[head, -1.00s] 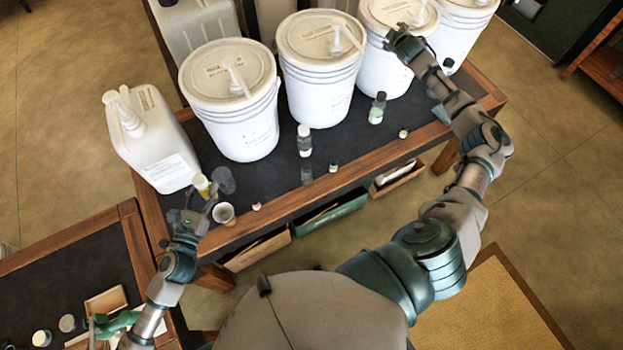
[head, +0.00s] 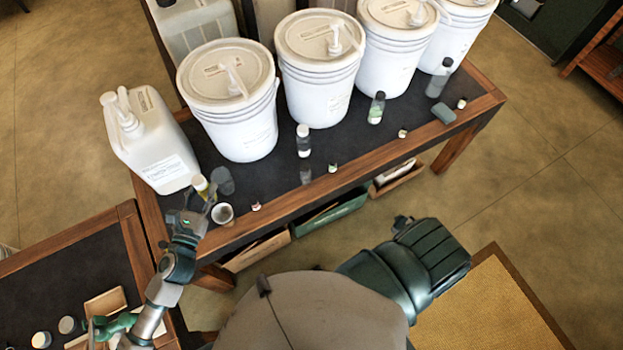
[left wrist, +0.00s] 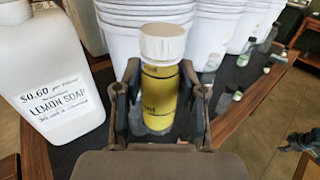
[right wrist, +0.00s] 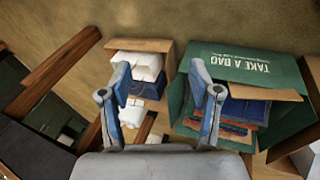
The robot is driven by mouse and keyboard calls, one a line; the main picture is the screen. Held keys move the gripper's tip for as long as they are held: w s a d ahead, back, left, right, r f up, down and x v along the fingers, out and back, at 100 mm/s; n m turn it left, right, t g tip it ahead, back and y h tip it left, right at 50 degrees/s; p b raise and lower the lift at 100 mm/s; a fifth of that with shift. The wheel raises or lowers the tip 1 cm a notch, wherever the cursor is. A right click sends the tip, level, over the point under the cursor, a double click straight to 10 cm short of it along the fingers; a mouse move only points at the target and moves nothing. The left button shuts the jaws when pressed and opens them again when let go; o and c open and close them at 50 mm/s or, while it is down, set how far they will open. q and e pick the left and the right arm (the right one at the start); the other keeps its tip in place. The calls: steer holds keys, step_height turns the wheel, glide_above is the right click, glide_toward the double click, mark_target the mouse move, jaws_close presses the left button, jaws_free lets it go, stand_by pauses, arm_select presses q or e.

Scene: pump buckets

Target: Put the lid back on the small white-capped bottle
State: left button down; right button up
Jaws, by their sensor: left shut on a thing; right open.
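The small bottle (left wrist: 158,100) holds yellow liquid and stands upright in the left wrist view. Its white cap (left wrist: 162,43) sits on top of it, level as far as I can see. In the head view the bottle (head: 200,187) is at the left end of the dark table, in front of the white jug. My left gripper (left wrist: 155,90) is shut on the bottle's body, one finger on each side, below the cap. My right gripper (right wrist: 165,85) is open and empty in the right wrist view, facing boxes below the tabletop; its fingers are not clear in the head view.
The lemon soap jug (head: 150,140) and several large white buckets (head: 235,105) stand behind. A small cup (head: 222,213) and other small bottles (head: 304,140) stand along the front. Below are a green box (right wrist: 240,70) and a cardboard box (right wrist: 158,50).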

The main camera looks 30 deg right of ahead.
steer(key=s+a+f+n+y, duration=0.1)
steer(key=s+a, duration=0.3)
steer(key=a, duration=0.6)
steer(key=s+a+f+n+y, duration=0.1)
steer(key=s+a+f, duration=0.3)
steer(key=a, duration=0.7)
steer(key=s+a+f+n+y, duration=0.2)
steer(key=s+a, duration=0.3)
steer(key=a, duration=0.5)
steer(key=shift+s+a+f+g, duration=0.15)
steer(key=shift+a+f+g, duration=0.2)
steer(key=shift+f, duration=0.3)
arm_select(q)
steer(key=shift+d, duration=0.15)
steer(key=s+a+f+n+t+y+b, duration=0.2)
steer(key=a+f+n+y+b, duration=0.1)
steer(key=f, duration=0.6)
steer(key=s+a+f+n+t+y+b, duration=0.2)
steer(key=s+a+f+n+y+b, duration=0.1)
steer(key=f+y+b, duration=0.5)
steer(key=shift+s+a+f+n+b, duration=0.3)
steer(key=shift+f+n+b, duration=0.2)
steer(key=shift+n, duration=0.4)
arm_select(e)
steer(key=w+a, duration=0.3)
steer(key=w, duration=1.1)
steer(key=shift+w+r+t+y, duration=0.15)
steer(key=shift+r+t+y, duration=0.2)
steer(key=shift+t, duration=0.1)
